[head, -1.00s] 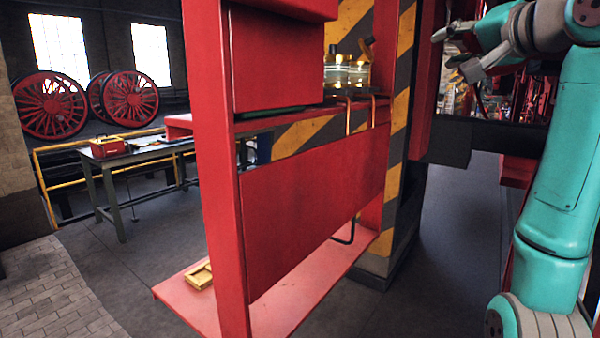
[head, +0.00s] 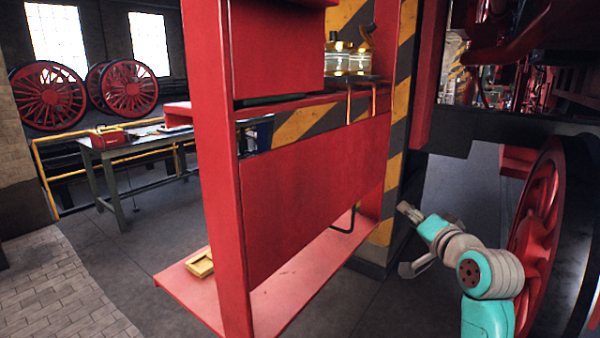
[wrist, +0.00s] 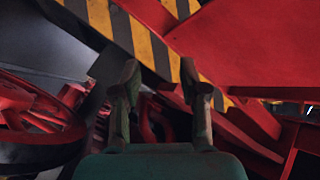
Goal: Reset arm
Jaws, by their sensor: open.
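My gripper (head: 408,240) is at the lower right of the head view, low beside the red shelf unit and in front of the striped pillar. In the wrist view, my gripper (wrist: 160,85) shows its two fingers spread apart with nothing between them. It is open and empty. My teal and grey arm is folded low, left of a large red wheel (head: 540,225).
The red shelf unit (head: 310,195) stands close ahead, with a brass and glass device (head: 350,60) on its shelf and a small yellow tray (head: 200,263) on its base. A yellow-black striped pillar (head: 395,130) stands behind. A workbench (head: 130,150) is at left. Floor at lower left is free.

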